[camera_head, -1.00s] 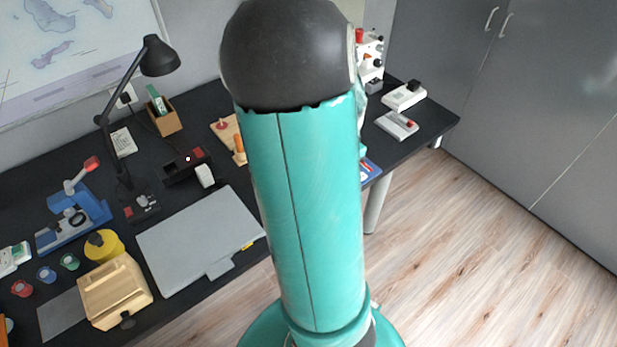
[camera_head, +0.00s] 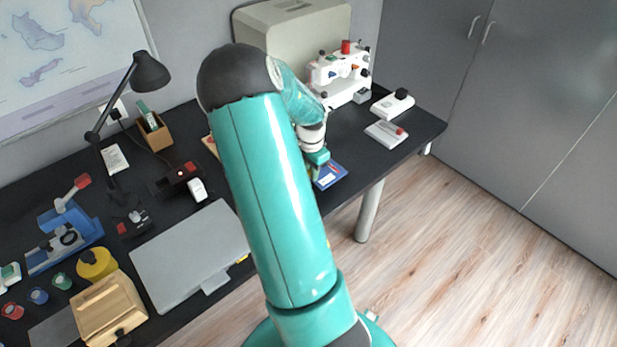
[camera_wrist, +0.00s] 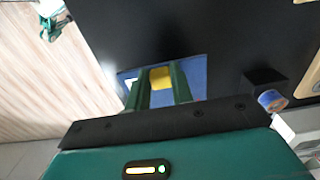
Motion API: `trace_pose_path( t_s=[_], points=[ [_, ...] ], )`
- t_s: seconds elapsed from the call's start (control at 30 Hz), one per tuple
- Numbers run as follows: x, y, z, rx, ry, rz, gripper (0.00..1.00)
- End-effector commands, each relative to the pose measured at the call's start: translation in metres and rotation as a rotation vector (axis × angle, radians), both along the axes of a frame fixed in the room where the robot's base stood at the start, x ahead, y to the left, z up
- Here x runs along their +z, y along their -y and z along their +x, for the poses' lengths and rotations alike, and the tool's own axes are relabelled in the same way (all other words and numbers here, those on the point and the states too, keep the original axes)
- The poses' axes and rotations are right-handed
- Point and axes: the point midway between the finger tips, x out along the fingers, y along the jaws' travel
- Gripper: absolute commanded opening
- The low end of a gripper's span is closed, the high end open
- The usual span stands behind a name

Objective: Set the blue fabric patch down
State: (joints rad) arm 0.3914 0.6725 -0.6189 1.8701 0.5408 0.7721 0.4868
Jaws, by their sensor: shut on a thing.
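The blue fabric patch (camera_head: 331,174) shows in the head view as a flat blue piece with a light and a red mark, at the table's front edge. Part of it is hidden by my arm. In the wrist view, the blue patch (camera_wrist: 194,74) spreads behind and beside my green fingers. I cannot tell whether the patch touches the dark tabletop (camera_wrist: 225,35). My gripper (camera_head: 316,166) is mostly hidden in the head view.
A white sewing machine (camera_head: 340,75) stands behind the patch. Two white devices (camera_head: 392,104) (camera_head: 386,134) stand to its right. A blue spool (camera_wrist: 271,100) is near my gripper in the wrist view. A grey flat case (camera_head: 190,252) lies left of my arm. Dark tabletop surrounds the patch.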

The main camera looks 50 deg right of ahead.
Motion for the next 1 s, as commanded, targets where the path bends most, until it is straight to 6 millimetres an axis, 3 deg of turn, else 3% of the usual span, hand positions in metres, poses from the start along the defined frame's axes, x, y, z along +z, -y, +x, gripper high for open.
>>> trace_pose_path(
  t_s=[0.23, 0.4, 0.8, 0.83, 0.93, 1.0],
  points=[
    [-0.018, 0.005, 0.013, 0.001, -0.001, 0.0, 0.0],
    [-0.042, 0.005, 0.012, 0.0, 0.0, 0.0, 0.0],
    [-0.049, 0.005, 0.012, 0.0, 0.001, 0.0, 0.0],
    [-0.048, 0.005, 0.012, 0.0, 0.001, 0.0, 0.27],
    [-0.048, 0.005, 0.012, 0.0, 0.001, 0.0, 0.45],
    [-0.048, 0.005, 0.012, 0.0, 0.001, -0.001, 0.45]
  ],
)
